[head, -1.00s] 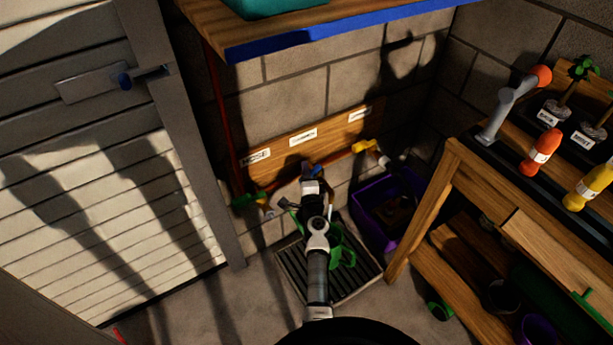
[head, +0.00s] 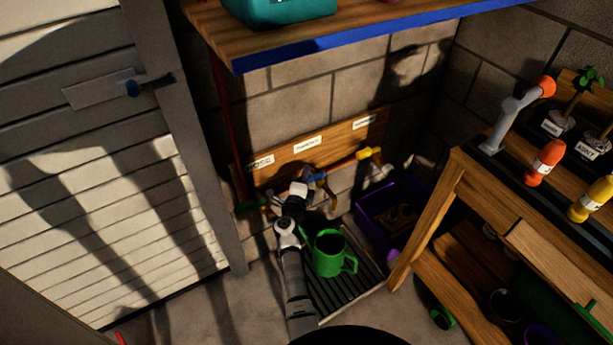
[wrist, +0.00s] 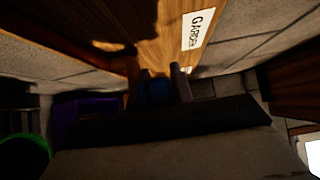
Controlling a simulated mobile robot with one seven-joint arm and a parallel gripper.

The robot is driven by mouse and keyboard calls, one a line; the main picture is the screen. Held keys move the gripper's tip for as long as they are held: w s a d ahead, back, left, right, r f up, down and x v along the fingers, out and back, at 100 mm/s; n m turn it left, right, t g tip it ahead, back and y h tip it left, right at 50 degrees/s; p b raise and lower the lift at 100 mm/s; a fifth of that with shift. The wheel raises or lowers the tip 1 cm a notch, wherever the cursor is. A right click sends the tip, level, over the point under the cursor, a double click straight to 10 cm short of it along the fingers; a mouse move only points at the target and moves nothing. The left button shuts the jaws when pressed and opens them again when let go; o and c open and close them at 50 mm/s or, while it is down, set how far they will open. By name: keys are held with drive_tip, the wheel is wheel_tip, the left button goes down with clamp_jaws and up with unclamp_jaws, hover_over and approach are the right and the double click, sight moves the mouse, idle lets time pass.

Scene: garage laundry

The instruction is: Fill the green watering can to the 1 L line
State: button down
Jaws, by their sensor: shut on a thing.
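The green watering can (head: 328,254) stands upright on the slatted floor grate (head: 350,288), below the wall taps. Its spout side is partly hidden, and the water level and 1 L line cannot be made out. A green rim, likely the can's (wrist: 24,155), shows at the left of the wrist view. My gripper (head: 311,182) is at the middle tap. In the wrist view its two fingers are shut on the blue tap handle (wrist: 158,92), below a label (wrist: 196,29) reading GARDEN. The blue handle (head: 318,178) is partly hidden by my gripper in the head view.
A purple tub (head: 375,218) stands right of the grate. A wooden bench (head: 452,180) bounds the right, a blue-edged shelf (head: 345,42) overhangs, and a shutter door (head: 95,190) is left.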

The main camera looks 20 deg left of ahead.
drive_tip(key=shift+w+r, duration=0.15)
drive_tip(key=shift+r, duration=0.35)
drive_tip(key=c, duration=1.3)
unclamp_jaws()
drive_tip(key=shift+c, duration=0.2)
drive_tip(key=shift+f, duration=0.15)
drive_tip(key=s+d+p, duration=0.1)
drive_tip(key=s, duration=1.3)
drive_tip(key=shift+d, duration=0.25)
